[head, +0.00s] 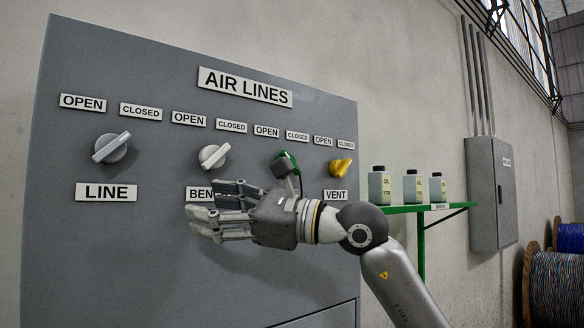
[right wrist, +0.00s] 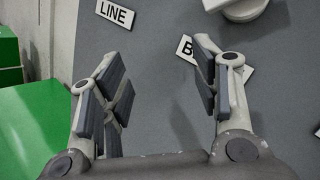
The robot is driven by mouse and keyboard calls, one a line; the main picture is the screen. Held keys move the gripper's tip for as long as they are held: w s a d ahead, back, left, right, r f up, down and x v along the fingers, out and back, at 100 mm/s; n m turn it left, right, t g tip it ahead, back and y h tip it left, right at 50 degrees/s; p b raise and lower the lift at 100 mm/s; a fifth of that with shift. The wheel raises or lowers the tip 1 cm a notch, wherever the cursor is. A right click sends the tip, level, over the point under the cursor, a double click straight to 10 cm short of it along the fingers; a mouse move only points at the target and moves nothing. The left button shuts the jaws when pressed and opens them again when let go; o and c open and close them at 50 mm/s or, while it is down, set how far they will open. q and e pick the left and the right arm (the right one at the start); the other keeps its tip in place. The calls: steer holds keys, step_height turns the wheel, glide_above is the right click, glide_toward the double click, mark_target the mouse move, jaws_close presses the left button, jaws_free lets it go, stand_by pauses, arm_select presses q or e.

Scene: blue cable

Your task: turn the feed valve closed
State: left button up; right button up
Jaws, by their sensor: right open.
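A grey panel (head: 200,270) headed AIR LINES holds a row of valve knobs, each under OPEN and CLOSED plates. A green knob (head: 291,158), third from left, is mostly hidden behind my right wrist; its handle direction and name plate cannot be seen. No FEED plate is visible. My right gripper (head: 210,206) is open and empty, in front of the panel below the second knob, left of the green one. In the right wrist view its fingers (right wrist: 160,75) stand apart with bare panel between them. My left gripper is not in view.
A grey LINE knob (head: 111,148), a white knob (head: 213,156) above a partly covered BEN plate (head: 199,194), and a yellow VENT knob (head: 341,167) share the row. A green shelf (head: 400,209) with bottles (head: 380,187) stands right of the panel.

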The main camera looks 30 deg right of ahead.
steer(key=s+d+r+m+t+h, duration=0.25)
steer(key=d+r+h, duration=0.3)
steer(key=d, duration=0.55)
steer(key=m+h, duration=0.2)
steer(key=h, duration=0.4)
glide_toward(296, 165)
steer(key=shift+t, duration=0.45)
steer(key=w+p, duration=0.1)
steer(key=w, duration=0.2)
steer(key=w+p, duration=0.1)
steer(key=w, duration=0.2)
steer(key=w+a+p, duration=0.1)
steer(key=w+p, duration=0.1)
steer(key=w, duration=0.1)
steer(key=shift+w+f, duration=0.35)
steer(key=shift+f, duration=0.05)
steer(key=shift+w+f, duration=0.1)
steer(key=shift+w, duration=0.45)
steer(key=c, duration=0.9)
